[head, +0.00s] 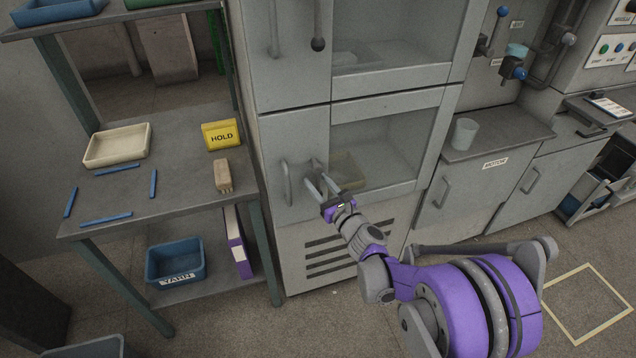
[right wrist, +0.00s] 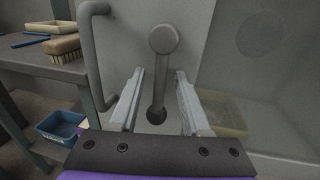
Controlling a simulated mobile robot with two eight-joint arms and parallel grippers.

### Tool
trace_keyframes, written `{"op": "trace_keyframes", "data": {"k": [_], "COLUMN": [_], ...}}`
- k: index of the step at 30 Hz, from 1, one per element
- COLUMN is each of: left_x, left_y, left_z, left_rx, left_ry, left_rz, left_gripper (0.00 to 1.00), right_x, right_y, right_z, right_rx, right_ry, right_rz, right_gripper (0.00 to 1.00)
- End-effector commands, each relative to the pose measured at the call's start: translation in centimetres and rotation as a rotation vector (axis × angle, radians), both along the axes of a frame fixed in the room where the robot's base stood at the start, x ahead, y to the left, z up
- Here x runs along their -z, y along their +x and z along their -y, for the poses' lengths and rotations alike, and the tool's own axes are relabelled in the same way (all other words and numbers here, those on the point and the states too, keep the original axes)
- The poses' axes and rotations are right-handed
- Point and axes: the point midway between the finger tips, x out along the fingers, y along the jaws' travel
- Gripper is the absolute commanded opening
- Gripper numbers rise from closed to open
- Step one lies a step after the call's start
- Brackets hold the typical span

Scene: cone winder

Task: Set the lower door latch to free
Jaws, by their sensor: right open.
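The lower door latch is a grey lever on the cabinet's lower door (head: 387,148). In the right wrist view the latch (right wrist: 160,78) hangs almost straight down from a round grey boss to a dark ball at its lower end. My right gripper (head: 322,182) is open in front of the latch. In the right wrist view its two fingers (right wrist: 157,98) stand left and right of the lever, with a gap on each side. In the head view the fingers partly hide the latch. My left gripper is not in view.
A fixed door handle (right wrist: 97,55) stands close left of the latch. The upper door has a similar latch (head: 318,30). A shelf (head: 165,185) with a yellow HOLD box (head: 221,135) and a brush (head: 222,175) stands left. A counter with a cup (head: 464,134) is right.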

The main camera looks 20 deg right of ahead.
Motion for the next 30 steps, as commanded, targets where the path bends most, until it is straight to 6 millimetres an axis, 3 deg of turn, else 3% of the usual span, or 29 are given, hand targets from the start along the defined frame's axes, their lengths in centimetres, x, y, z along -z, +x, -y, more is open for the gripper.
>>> {"op": "trace_keyframes", "data": {"k": [8, 15, 16, 30], "left_x": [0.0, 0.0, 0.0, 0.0], "left_y": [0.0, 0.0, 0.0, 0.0], "left_z": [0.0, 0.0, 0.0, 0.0], "left_rx": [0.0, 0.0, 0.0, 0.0], "left_ry": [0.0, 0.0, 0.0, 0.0], "left_rz": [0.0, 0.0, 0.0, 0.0], "left_gripper": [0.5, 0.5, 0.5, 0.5], "right_x": [0.0, 0.0, 0.0, -0.01], "right_y": [0.09, 0.07, 0.07, 0.06], "right_z": [-0.04, -0.04, -0.04, -0.04], "right_rx": [0.0, 0.0, 0.0, 0.0], "right_ry": [0.0, 0.0, 0.0, 0.0], "right_rz": [0.0, 0.0, 0.0, 0.0], "right_gripper": [0.45, 0.02, 0.0, 0.0]}}
